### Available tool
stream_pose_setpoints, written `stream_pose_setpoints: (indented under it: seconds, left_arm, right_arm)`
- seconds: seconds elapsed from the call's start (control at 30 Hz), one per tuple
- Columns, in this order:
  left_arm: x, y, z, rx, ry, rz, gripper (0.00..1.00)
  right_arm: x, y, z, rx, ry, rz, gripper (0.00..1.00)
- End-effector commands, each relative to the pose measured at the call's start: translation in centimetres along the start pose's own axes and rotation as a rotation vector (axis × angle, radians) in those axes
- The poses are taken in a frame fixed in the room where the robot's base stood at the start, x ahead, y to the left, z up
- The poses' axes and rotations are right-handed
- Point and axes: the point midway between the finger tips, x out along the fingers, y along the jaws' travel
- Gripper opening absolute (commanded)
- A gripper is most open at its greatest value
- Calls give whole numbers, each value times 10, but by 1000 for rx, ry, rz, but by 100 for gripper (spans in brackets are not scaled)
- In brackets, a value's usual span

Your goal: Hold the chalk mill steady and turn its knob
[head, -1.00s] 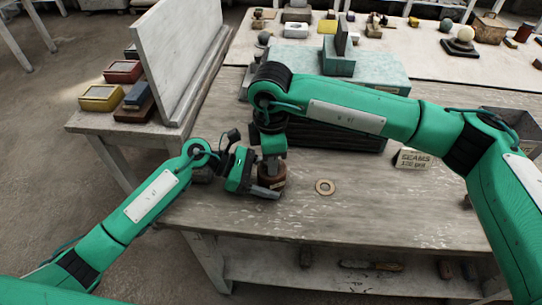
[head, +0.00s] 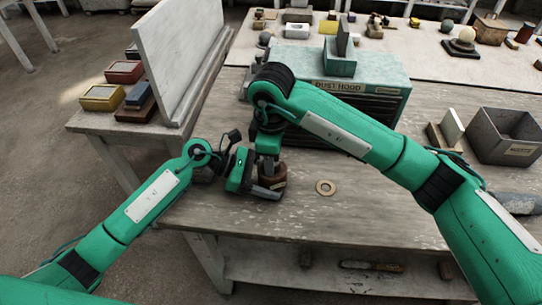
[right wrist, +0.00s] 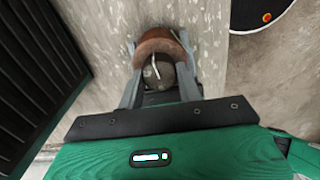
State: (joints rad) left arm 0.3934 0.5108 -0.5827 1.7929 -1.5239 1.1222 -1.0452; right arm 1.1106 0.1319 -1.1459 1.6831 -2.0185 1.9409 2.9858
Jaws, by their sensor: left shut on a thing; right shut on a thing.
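The chalk mill (head: 274,182) is a small brown round body standing upright near the table's front left edge. My left gripper (head: 268,191) is low at its side, with its fingers shut on the body. My right gripper (head: 268,168) reaches down from above and is shut on the knob, which it mostly hides in the head view. In the right wrist view, the mill's brown rim (right wrist: 160,46) and a grey domed knob (right wrist: 157,74) with a pale line show between the right fingers.
A flat ring (head: 326,187) lies just right of the mill. A teal dust hood (head: 375,75) stands behind, under my right arm. A grey bin (head: 507,140) is at the right. An upright pale board (head: 178,60) stands at the left. The front middle of the table is clear.

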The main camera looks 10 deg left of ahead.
Motion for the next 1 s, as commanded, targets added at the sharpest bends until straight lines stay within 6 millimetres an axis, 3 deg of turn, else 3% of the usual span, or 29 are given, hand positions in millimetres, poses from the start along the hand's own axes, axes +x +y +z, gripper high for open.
stream_pose_setpoints:
  seconds: [0.4,0.43,0.53,1.0]
  left_arm:
    - [1,0,-2,-2,2,-1,45]
    - [1,0,-2,-2,2,-1,45]
    - [1,0,-2,-2,2,-1,45]
    - [0,0,-2,-2,2,-1,45]
  right_arm:
    - [-1,0,0,2,1,-1,13]
    - [-1,0,0,2,0,-1,41]
    - [0,0,0,3,0,-1,58]
    - [-1,0,-1,-26,-2,6,58]
